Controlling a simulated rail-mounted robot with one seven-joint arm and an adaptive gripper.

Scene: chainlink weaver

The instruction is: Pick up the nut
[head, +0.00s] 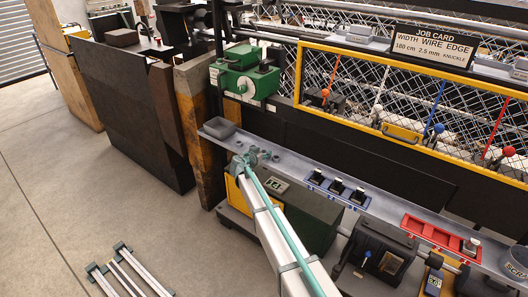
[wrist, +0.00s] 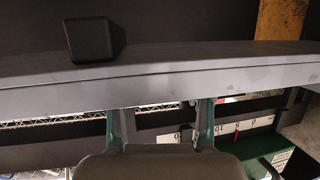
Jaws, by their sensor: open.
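My gripper (head: 258,158) is open over the grey ledge, to the right of a small grey block-like piece. In the wrist view my gripper (wrist: 160,108) shows two teal-sided fingers apart, with nothing held between them. I cannot make out a nut for certain. A small silver piece (head: 470,246) sits at the right end of a red tray (head: 412,221), far to the right of my gripper; it may be the nut, but it is too small to tell. The wrist view shows no nut.
The grey block-like piece (head: 219,127) lies near the ledge's left end; a dark block (wrist: 90,39) shows on the ledge in the wrist view. A blue tray (head: 316,178) holds black pieces. A green machine (head: 245,76) stands behind. A yellow-framed mesh guard (head: 402,136) runs along the back.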

